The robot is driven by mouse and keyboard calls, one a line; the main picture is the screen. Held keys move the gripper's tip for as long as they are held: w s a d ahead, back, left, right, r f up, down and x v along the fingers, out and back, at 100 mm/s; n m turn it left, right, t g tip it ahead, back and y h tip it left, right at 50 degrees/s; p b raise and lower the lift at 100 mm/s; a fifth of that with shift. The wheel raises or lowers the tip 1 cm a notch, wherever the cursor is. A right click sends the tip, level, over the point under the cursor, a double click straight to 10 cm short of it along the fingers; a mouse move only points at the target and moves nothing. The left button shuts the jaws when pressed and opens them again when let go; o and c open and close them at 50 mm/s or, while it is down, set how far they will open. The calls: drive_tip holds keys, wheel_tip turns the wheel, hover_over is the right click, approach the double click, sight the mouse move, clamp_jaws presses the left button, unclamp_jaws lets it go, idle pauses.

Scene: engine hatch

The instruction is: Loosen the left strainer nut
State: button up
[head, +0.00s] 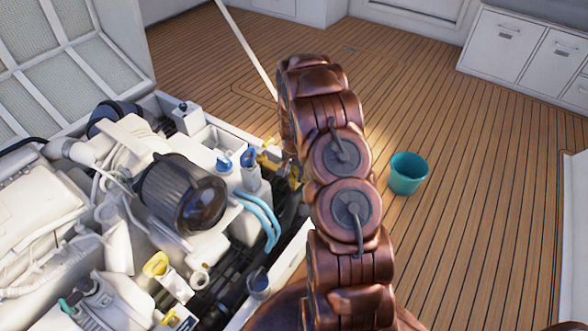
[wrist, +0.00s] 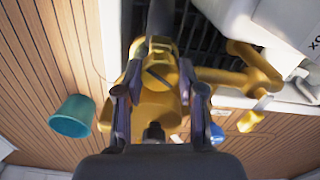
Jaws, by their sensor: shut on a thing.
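In the wrist view, my gripper (wrist: 160,98) has its two dark fingers closed on either side of a brass part (wrist: 158,75), which looks like a strainer nut. The part has a slotted round face. I cannot tell from these views whether it is the left one. A brass pipe and lever (wrist: 240,75) run off to the right of it. In the head view, brass fittings (head: 268,158) show at the right edge of the engine bay, beside my copper-coloured arm. The arm hides most of my gripper there.
The white engine (head: 60,200) with hoses fills the left of the head view, under an open hatch lid (head: 60,60). A teal bucket (head: 408,173) stands on the wooden deck (head: 480,200) to the right. White cabinets (head: 520,60) stand at the back. The deck around the bucket is clear.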

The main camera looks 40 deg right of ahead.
sight(294, 175)
drive_tip(key=n+p, duration=0.2)
drive_tip(key=n, duration=0.1)
drive_tip(key=shift+r+n, duration=0.15)
drive_tip(key=shift+n, duration=0.15)
drive_tip(key=shift+n+p, duration=0.55)
drive_tip(key=shift+n, duration=0.95)
drive_tip(key=o, duration=1.1)
drive_tip(key=shift+o, duration=0.2)
wheel_tip(294, 175, up, 12)
